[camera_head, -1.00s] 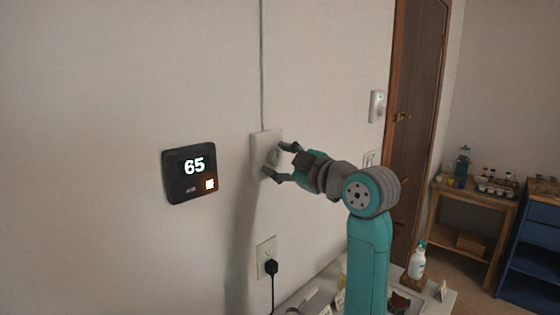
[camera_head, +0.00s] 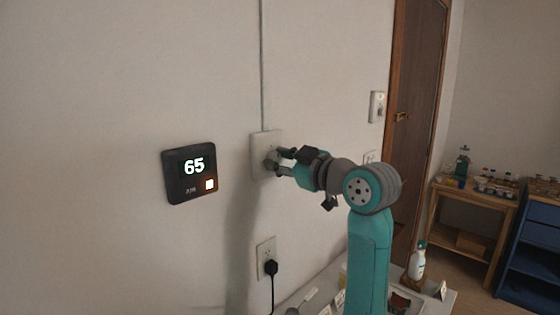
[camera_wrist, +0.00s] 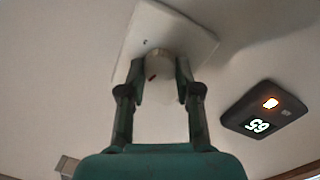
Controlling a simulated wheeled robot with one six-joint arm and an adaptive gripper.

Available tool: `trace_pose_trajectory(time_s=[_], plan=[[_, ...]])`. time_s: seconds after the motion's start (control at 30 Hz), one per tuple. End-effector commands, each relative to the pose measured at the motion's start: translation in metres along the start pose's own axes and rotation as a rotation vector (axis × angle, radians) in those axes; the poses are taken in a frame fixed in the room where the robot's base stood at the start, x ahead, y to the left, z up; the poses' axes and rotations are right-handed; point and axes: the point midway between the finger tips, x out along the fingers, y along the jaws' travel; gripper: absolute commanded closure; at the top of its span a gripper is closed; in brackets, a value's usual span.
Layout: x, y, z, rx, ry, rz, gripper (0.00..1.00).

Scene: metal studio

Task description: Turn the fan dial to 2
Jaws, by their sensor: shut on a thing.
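The fan dial (camera_wrist: 162,66) is a pale round knob on a white wall plate (camera_head: 262,139). In the wrist view a small red mark shows on the dial near the left finger. My gripper (camera_head: 273,161) is at the dial, with one finger on each side of it, shut on it. The gripper also shows in the wrist view (camera_wrist: 161,80). In the head view the fingers hide most of the dial. I cannot read any number on the plate.
A black wall panel (camera_head: 189,173) showing 65 hangs left of the plate. An outlet with a black plug (camera_head: 270,267) is below. A table (camera_head: 328,279) with small items stands under my arm. A white switch (camera_head: 376,106) is near the brown door (camera_head: 413,120).

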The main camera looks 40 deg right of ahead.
Motion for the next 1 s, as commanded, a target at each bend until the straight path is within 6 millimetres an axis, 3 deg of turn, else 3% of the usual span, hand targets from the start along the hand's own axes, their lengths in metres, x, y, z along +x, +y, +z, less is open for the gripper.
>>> trace_pose_trajectory(time_s=[0.6,1.0], plan=[[0.0005,0.0023,0.0004,0.548,-0.036,-0.035,1.00],[0.0004,0.0030,0.0007,0.734,-0.046,-0.046,1.00]])
